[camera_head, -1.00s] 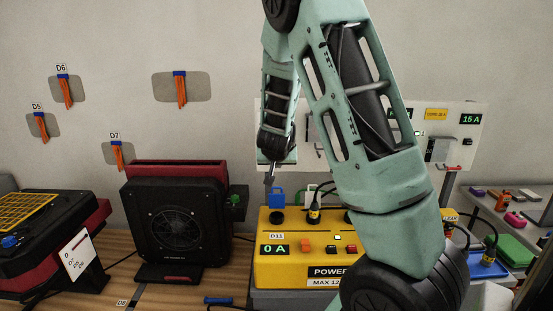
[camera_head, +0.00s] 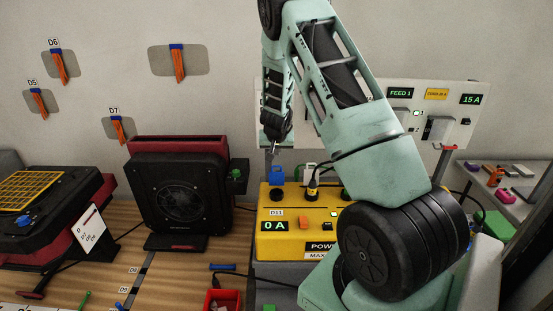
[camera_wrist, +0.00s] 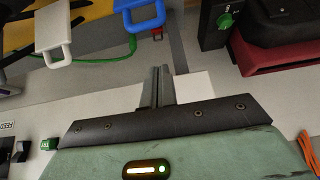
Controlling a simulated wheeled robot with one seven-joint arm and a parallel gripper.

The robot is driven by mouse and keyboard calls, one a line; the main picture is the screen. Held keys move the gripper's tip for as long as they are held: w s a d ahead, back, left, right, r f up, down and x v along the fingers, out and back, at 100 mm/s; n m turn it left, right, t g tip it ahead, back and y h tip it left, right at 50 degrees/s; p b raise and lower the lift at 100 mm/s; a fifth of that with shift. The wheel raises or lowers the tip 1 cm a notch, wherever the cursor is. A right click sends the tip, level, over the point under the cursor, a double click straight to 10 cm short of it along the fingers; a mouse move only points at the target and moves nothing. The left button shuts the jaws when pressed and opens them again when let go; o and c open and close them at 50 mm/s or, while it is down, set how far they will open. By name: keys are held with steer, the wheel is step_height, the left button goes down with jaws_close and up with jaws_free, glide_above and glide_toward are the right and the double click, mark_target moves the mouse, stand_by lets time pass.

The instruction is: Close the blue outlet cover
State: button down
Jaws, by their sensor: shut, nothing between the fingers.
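The blue outlet cover (camera_head: 277,173) stands raised above its outlet at the left end of the yellow power box (camera_head: 272,246). Its blue looped handle also shows at the top of the wrist view (camera_wrist: 140,17). My gripper (camera_head: 273,150) is above the blue cover in the head view, with a small gap between them. In the wrist view my gripper's fingers (camera_wrist: 161,72) are together and empty, pointing toward the area just below the blue handle.
A white outlet cover (camera_wrist: 54,32) stands beside the blue one, with a yellow-black plug (camera_head: 312,187) near it. A black fan unit (camera_head: 182,205) is to the left. A wall panel (camera_head: 455,130) is behind. A red bin (camera_head: 222,300) sits in front.

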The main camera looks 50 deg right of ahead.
mark_target(277, 175)
steer(key=s+a+f, duration=0.1)
steer(key=s+a, duration=0.1)
steer(key=shift+s+a+f+p, duration=0.1)
steer(key=shift+a+f+p, duration=0.2)
steer(key=shift+f+p, duration=0.1)
steer(key=shift+s+f+b, duration=0.1)
steer(key=shift+b, duration=0.8)
